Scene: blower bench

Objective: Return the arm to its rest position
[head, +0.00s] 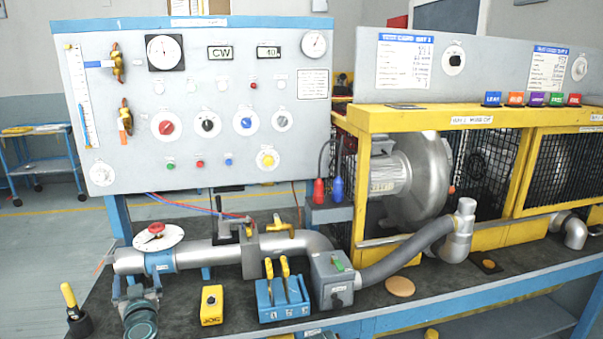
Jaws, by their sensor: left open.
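My left gripper (137,284) shows low at the left, in front of the left end of the grey pipe (190,257). Its two fingers stand apart, open, with nothing seen between them. Its round teal and dark wrist is at the bottom edge. The gripper overlaps the pipe end in the picture; I cannot tell whether they touch. A red-knobbed valve with a white dial (157,236) sits on the pipe just above and beyond it. My right gripper is not in view.
A black holder with a yellow handle (70,298) stands left of the gripper. A yellow box (211,305) and a blue block with yellow levers (283,300) stand to the right. The gauge panel (215,110) rises behind; a yellow blower cage (430,122) fills the right.

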